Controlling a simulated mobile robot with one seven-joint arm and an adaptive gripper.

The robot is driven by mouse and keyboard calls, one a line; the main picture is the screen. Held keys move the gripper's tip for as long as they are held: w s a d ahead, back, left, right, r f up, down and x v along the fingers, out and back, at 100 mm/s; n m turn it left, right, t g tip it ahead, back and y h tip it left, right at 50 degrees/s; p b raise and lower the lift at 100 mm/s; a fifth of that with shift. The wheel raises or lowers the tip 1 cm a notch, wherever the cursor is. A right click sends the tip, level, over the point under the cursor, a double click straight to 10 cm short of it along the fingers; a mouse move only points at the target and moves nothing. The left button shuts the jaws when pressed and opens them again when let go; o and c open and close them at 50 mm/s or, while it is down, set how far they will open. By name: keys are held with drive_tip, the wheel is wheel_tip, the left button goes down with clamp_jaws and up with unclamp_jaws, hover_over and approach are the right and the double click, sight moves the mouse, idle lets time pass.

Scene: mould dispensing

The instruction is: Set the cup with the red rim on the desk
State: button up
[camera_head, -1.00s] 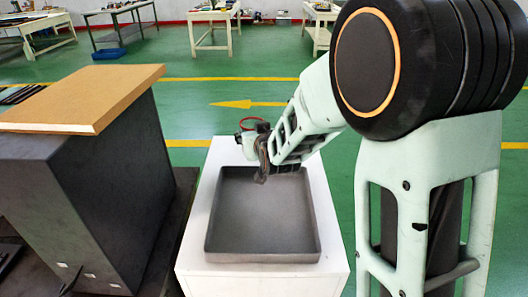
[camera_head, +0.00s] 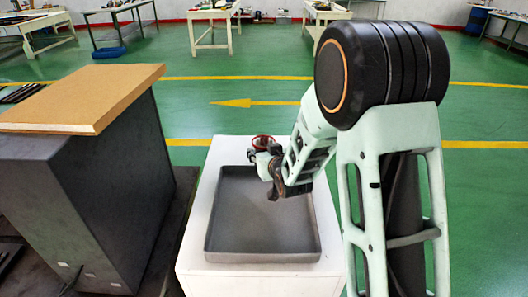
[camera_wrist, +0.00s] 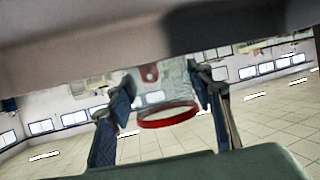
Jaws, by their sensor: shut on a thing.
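The cup with the red rim (camera_head: 262,139) is in my gripper (camera_head: 270,172), above the far part of the grey tray as seen in the head view. In the wrist view, the cup's red rim (camera_wrist: 168,118) shows between the two fingers, which close on the pale cup body from both sides. A white table (camera_head: 190,262) stands under the tray. To the left is a dark cabinet with a wooden top (camera_head: 85,98), its upper surface bare.
The grey tray (camera_head: 262,225) looks empty and fills most of the white table. Its raised walls stand below my gripper. The green floor is clear behind the table. Far worktables (camera_head: 212,17) stand along the back.

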drive_tip(key=shift+f, duration=0.15)
drive_tip(key=o, duration=1.3)
